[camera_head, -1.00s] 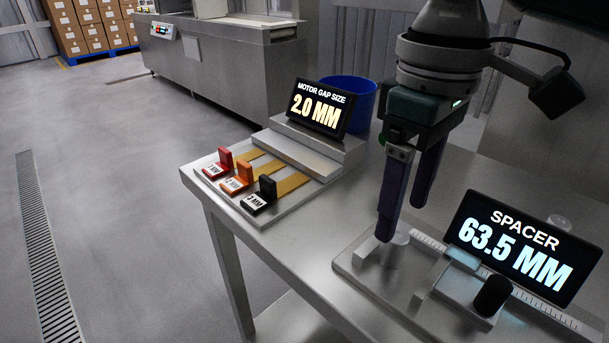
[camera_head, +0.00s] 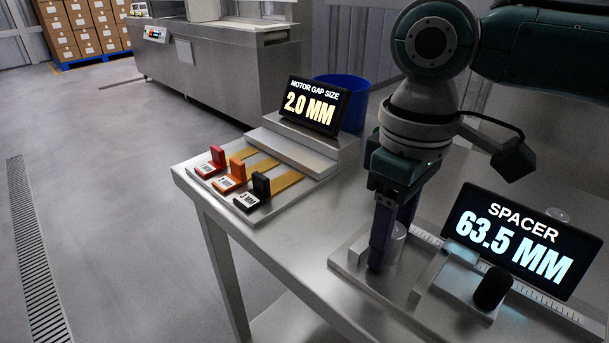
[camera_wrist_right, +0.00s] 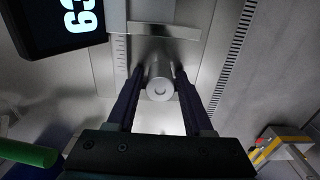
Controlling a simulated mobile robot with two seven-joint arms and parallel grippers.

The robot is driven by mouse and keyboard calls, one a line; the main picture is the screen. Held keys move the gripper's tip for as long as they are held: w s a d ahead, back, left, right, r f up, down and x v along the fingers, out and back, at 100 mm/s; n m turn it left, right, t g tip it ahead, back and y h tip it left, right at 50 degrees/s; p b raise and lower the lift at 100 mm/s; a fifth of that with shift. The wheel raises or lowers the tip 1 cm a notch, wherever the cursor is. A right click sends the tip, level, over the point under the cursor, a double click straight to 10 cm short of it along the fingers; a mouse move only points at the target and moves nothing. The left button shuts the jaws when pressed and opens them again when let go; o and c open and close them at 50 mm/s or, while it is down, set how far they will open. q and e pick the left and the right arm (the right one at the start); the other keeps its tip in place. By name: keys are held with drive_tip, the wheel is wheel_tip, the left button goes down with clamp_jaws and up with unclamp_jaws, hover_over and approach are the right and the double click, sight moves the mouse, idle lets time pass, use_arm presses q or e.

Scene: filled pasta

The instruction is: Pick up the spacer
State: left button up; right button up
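The spacer (camera_head: 397,243) is a small grey metal cylinder at the left end of the measuring gauge (camera_head: 348,268) on the steel table. In the right wrist view the spacer (camera_wrist_right: 160,88) shows its round end between my two dark fingers. My right gripper (camera_head: 387,254) points down with its fingers on either side of the spacer; it also shows in the wrist view (camera_wrist_right: 159,74). The fingers look open, with a narrow gap on each side. The near finger hides part of the spacer in the head view. My left gripper is not in view.
The spacer display (camera_head: 515,240) reads 63.5 MM behind the gauge, close to my right gripper. A black knob (camera_head: 492,288) stands on the gauge slider. Red (camera_head: 212,163), orange (camera_head: 232,176) and black (camera_head: 255,193) shims lie left, before the 2.0 MM display (camera_head: 314,105). A blue bin (camera_head: 347,98) stands behind.

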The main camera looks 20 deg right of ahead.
clamp_jaws()
drive_tip(key=shift+r, duration=0.15)
idle(0.4)
